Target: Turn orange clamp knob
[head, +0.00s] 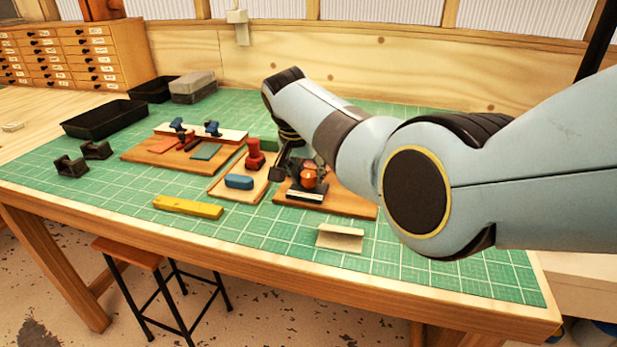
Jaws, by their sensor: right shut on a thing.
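The orange clamp knob (308,176) sits on a dark clamp (305,195) on a wooden board (350,204) near the middle of the green-matted table. My right arm reaches in from the right, and my right gripper (300,168) is at the knob. Its dark fingers are shut on the knob; the knob and fingers are small here and partly overlap, so the exact contact is hard to make out. My left gripper is out of the picture.
A red stamp-like tool (254,155) and a blue block (239,182) stand just left of the clamp. A yellow bar (188,207) and a folded tan card (340,238) lie in front. Black trays (104,119) are at the back left. The mat's front right is clear.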

